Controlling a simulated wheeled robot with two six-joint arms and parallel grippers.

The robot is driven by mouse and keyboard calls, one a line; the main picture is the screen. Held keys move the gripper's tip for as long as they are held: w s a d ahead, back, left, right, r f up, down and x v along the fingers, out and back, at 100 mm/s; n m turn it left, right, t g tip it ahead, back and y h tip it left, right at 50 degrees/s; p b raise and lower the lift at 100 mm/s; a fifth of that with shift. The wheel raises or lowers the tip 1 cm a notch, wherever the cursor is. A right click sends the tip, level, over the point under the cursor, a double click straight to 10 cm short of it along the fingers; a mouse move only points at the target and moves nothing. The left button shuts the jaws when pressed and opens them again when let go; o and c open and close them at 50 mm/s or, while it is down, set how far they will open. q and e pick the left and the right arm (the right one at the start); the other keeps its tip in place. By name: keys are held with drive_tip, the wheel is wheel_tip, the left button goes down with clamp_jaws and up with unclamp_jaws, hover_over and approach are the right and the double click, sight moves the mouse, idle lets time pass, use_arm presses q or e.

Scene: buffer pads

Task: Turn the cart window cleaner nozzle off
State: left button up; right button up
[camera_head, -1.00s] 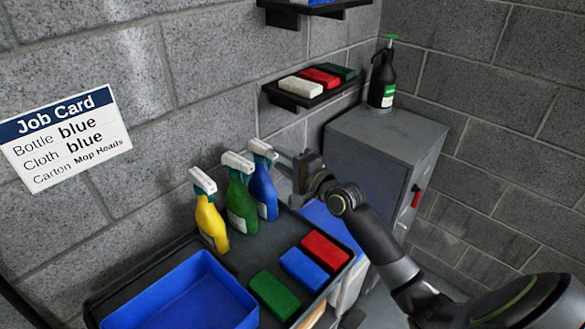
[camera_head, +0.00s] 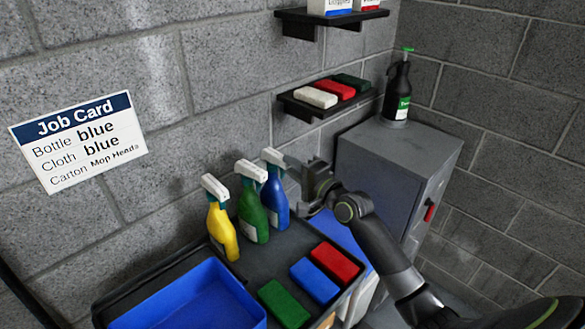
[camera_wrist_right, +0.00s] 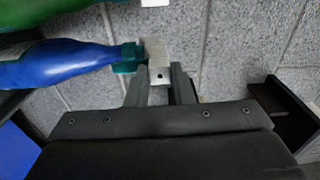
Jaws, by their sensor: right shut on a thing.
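Three spray bottles with white spray heads stand upright on the dark cart top (camera_head: 285,247): a yellow bottle (camera_head: 222,232), a green bottle (camera_head: 252,212) and a blue bottle (camera_head: 276,202). My right gripper (camera_head: 293,168) is at the spray head of the blue bottle, on its right side. In the right wrist view, the fingers (camera_wrist_right: 160,80) are shut on the pale nozzle (camera_wrist_right: 157,58) of the blue bottle (camera_wrist_right: 60,62), beyond its teal collar. The nozzle's on or off setting cannot be read. My left gripper is not in view.
The cart also holds a blue bin (camera_head: 190,305) and green (camera_head: 284,304), blue (camera_head: 314,279) and red (camera_head: 335,262) cloths. A job card (camera_head: 78,140) hangs on the wall. Wall shelves and a grey cabinet (camera_head: 395,175) with a black pump bottle (camera_head: 398,90) stand behind my right arm.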

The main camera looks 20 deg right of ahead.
drive_tip(key=shift+f+n+b, duration=0.1)
drive_tip(key=shift+n+b, duration=5.95)
drive_tip(key=shift+n, duration=3.15)
drive_tip(key=o, duration=0.6)
drive_tip(key=shift+c, duration=0.2)
